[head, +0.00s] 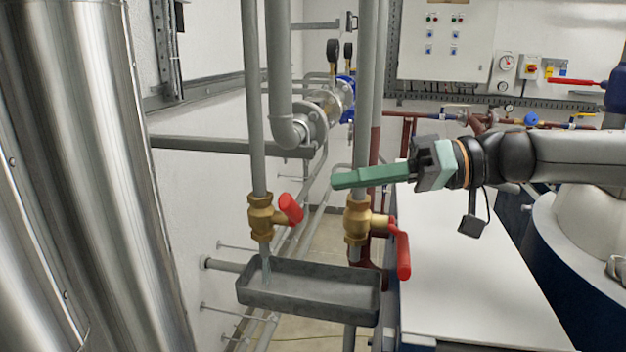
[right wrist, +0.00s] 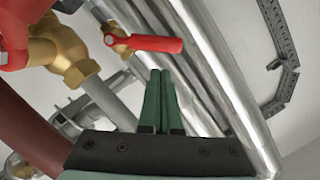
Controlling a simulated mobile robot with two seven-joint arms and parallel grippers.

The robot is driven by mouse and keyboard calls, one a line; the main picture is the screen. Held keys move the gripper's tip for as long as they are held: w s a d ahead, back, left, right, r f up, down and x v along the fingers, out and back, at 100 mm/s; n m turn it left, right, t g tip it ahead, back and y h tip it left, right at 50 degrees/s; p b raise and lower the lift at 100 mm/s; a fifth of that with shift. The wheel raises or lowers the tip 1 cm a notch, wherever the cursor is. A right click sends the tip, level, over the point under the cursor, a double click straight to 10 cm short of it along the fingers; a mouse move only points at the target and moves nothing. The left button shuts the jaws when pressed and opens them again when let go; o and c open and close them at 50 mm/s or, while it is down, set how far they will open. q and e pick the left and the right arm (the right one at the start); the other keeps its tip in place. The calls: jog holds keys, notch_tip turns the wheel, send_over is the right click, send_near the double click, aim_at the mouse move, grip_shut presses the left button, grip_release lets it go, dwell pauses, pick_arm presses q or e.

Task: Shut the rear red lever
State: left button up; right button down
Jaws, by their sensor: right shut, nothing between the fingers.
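Two brass valves with red levers sit on upright grey pipes in the head view. The left valve (head: 261,216) has its lever (head: 291,208) foreshortened, pointing towards me; a thin stream of water (head: 266,269) falls below it. The right valve (head: 356,222) has its lever (head: 403,256) hanging down. In the right wrist view, the nearer valve (right wrist: 62,52) is at upper left, and a farther red lever (right wrist: 146,43) lies crosswise beyond my fingertips. My right gripper (head: 340,180) is shut and empty, its green fingers above the right valve, touching neither lever. My left gripper is out of view.
Upright pipes (head: 254,100) stand close to my fingers. Large steel cylinders (head: 85,150) fill the left. A white tabletop (head: 470,290) lies below my right arm, with a vessel at the right.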

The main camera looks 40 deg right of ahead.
aim_at(297, 202)
jog(key=shift+x, duration=2.7)
jog(key=n, duration=0.2)
jog(key=s+a+f+n+h+b, duration=0.1)
jog(key=shift+a+f+n+t, duration=0.1)
jog(key=shift+f+n+t, duration=0.1)
jog(key=shift+n+t, duration=0.15)
jog(key=shift+s+a+n+h, duration=0.15)
jog(key=shift+n+h, duration=0.15)
jog(key=shift+n, duration=0.25)
